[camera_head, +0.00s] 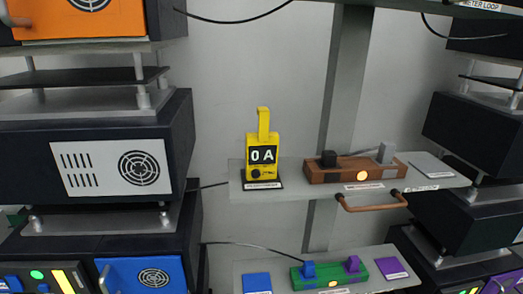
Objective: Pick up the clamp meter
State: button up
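The clamp meter (262,157) is a yellow, upright device with a narrow yellow top piece and a black display reading "0 A". It stands on a dark labelled base (272,185) at the left end of a light grey shelf (300,187), near the middle of the view. My gripper does not show in this view, so its opening cannot be seen. Nothing visible touches the clamp meter.
A lower shelf holds a green fixture (340,274) and blue (257,282) and purple pads. Dark equipment boxes (100,160) flank both sides. Black cables hang nearby.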

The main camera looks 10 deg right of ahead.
aim_at(262, 147)
jog(key=l+u, duration=0.1)
jog(key=u, duration=0.35)
jog(key=i+l+u, duration=0.1)
jog(key=u, duration=0.35)
jog(key=l+u, duration=0.1)
jog(key=u, duration=0.35)
jog(key=l+u, duration=0.45)
jog(key=l, duration=0.4)
jog(key=k+l+u, duration=0.1)
jog(key=l+u, duration=0.3)
jog(key=l, duration=0.4)
jog(key=k+l, duration=0.1)
jog(key=l, duration=0.45)
jog(key=k+l, duration=0.1)
jog(key=l, duration=0.45)
jog(key=u, duration=0.05)
